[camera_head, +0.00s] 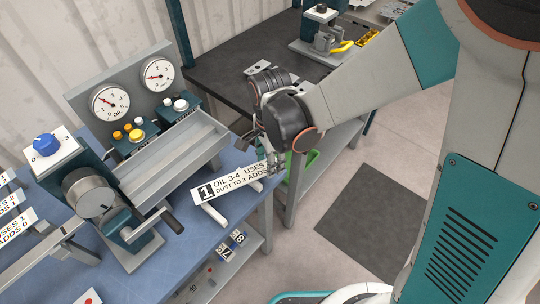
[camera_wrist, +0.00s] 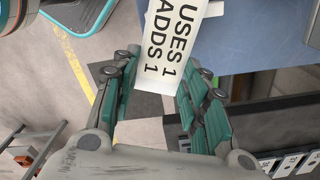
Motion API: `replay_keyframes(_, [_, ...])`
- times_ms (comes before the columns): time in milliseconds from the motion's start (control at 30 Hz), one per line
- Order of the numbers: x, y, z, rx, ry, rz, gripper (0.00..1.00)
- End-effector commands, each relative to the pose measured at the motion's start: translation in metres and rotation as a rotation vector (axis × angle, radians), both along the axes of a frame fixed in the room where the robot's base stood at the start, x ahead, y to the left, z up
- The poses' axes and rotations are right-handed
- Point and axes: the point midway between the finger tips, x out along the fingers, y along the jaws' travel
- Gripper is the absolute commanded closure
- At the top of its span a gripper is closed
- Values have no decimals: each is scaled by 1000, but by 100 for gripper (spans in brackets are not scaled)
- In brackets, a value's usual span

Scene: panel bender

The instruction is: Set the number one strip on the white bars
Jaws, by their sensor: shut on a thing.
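The number one strip (camera_head: 230,184) is a white plate with a black "1" square and text about oil, dust, uses and adds. My gripper (camera_head: 273,163) is shut on its right end. The strip is over the front right part of the blue table, near two white bars (camera_head: 214,213), which show partly beneath and beside it. I cannot tell whether it touches them. In the wrist view the strip (camera_wrist: 172,45) runs up from between the teal fingers, reading "USES 1 ADDS 1".
A grey trough (camera_head: 175,155) and a crank handle (camera_head: 172,220) stand left of the strip on the blue table (camera_head: 150,278). Two gauges (camera_head: 110,102) stand behind. A dark table (camera_head: 228,75) is at the back. Numbered plates (camera_head: 232,245) lie on the shelf below.

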Motion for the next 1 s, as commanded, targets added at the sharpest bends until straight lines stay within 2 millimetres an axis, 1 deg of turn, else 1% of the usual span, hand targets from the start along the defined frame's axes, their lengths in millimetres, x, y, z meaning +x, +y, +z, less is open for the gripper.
replay_keyframes(33, [0, 0, -9, 0, 0, 0, 94])
replay_keyframes(100, [0, 0, -19, 0, 0, 0, 94])
replay_keyframes(233, [0, 0, -36, 0, 0, 0, 94])
replay_keyframes(300, [0, 0, -39, 0, 0, 0, 94])
replay_keyframes(533, [0, 0, -36, 0, 0, 0, 94])
replay_keyframes(667, [0, 0, -40, 0, 0, 0, 94])
replay_keyframes(700, [0, 0, -40, 0, 0, 0, 55])
replay_keyframes(767, [0, 0, -40, 0, 0, 0, 41])
replay_keyframes(800, [0, 0, -40, 0, 0, 0, 39])
replay_keyframes(1000, [0, 0, -39, 0, 0, 0, 39])
